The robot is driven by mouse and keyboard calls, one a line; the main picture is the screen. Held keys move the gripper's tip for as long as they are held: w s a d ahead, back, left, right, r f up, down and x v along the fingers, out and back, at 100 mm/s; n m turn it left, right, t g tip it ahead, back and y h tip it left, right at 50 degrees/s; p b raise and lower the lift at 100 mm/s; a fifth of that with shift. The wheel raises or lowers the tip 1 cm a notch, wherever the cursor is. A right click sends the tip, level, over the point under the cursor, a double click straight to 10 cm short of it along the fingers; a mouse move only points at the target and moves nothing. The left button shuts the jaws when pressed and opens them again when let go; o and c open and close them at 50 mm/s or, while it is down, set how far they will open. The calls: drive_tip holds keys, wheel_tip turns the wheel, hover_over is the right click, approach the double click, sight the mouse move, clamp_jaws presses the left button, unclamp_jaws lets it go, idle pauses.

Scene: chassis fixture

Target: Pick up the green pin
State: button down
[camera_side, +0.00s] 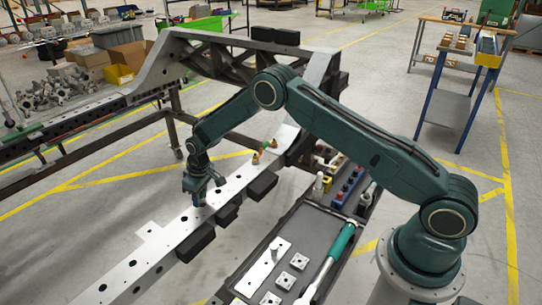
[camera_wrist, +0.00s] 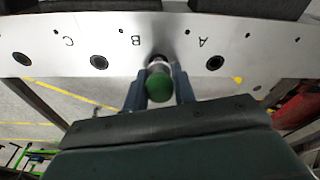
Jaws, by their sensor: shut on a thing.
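The green pin shows in the wrist view with a rounded green end (camera_wrist: 160,86) and a pale metal shank beyond it. My gripper (camera_wrist: 158,78) has one finger on each side of the pin and is shut on it. The pin's far end meets the perforated metal rail (camera_wrist: 105,35) at a dark hole between the letters A and B; whether it sits in the hole cannot be told. In the side view my gripper (camera_side: 198,203) points down at the rail (camera_side: 172,240), and the pin is hidden there.
Black blocks (camera_side: 262,186) line the rail's near side. A dark tray (camera_side: 312,230) with square metal plates and a green-handled tool (camera_side: 335,250) lies to the right. Small brass-coloured pieces (camera_side: 256,158) stand farther along the rail. The frame's raised end (camera_side: 225,60) rises behind.

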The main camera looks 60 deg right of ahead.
wheel_tip(320, 180, up, 20)
idle(0.9)
drive_tip(key=shift+r, duration=0.1)
idle(0.5)
wheel_tip(320, 180, up, 6)
idle(1.3)
idle(0.3)
